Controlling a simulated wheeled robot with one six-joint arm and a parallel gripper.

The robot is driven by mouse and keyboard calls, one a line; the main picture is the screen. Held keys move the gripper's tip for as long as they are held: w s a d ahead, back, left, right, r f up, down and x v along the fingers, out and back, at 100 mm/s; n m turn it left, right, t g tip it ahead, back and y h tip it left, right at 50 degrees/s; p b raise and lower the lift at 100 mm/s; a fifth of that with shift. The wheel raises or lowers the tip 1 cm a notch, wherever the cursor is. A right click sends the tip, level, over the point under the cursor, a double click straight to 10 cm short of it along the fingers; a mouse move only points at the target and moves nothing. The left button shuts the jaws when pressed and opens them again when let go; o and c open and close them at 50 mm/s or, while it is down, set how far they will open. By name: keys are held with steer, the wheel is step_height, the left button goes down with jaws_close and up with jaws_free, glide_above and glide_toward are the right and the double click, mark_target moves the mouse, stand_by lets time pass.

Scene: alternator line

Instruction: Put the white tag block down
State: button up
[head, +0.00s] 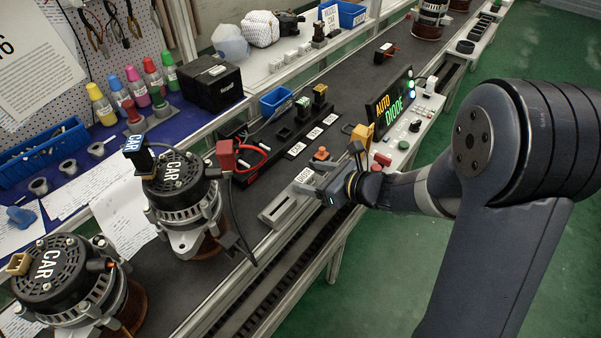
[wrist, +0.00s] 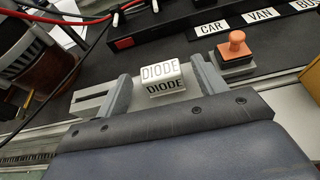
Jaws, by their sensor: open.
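The white tag block (wrist: 163,80), lettered DIODE on two faces, stands between the fingers of my gripper (wrist: 160,92) in the wrist view. My gripper is open, with a finger on each side of the block and a gap visible at least on the right. A grey slotted holder (wrist: 92,102) lies beside and partly behind the left finger. Whether the block rests in its slot or on the bench cannot be told, as its foot is hidden. In the head view the white block (head: 305,175) shows at the fingertips of my gripper (head: 316,182), near the grey holder (head: 284,210).
An orange-knobbed stamp (wrist: 235,48) stands close to the right of the gripper. A black rack with CAR, VAN and BUS labels (wrist: 210,28) lies behind. Alternators (head: 182,200) with red and black leads stand at left. A lit AUTO DIODE display (head: 390,103) is at the right.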

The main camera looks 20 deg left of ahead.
mark_target(300, 176)
steer(key=v, duration=0.7)
steer(key=shift+a, duration=0.1)
steer(key=x, duration=1.2)
steer(key=shift+f+b, duration=0.3)
steer(key=shift+b, duration=0.05)
step_height(300, 176, up, 2)
steer(key=shift+r+p, duration=0.15)
steer(key=shift+p, duration=0.25)
steer(key=shift+r, duration=0.5)
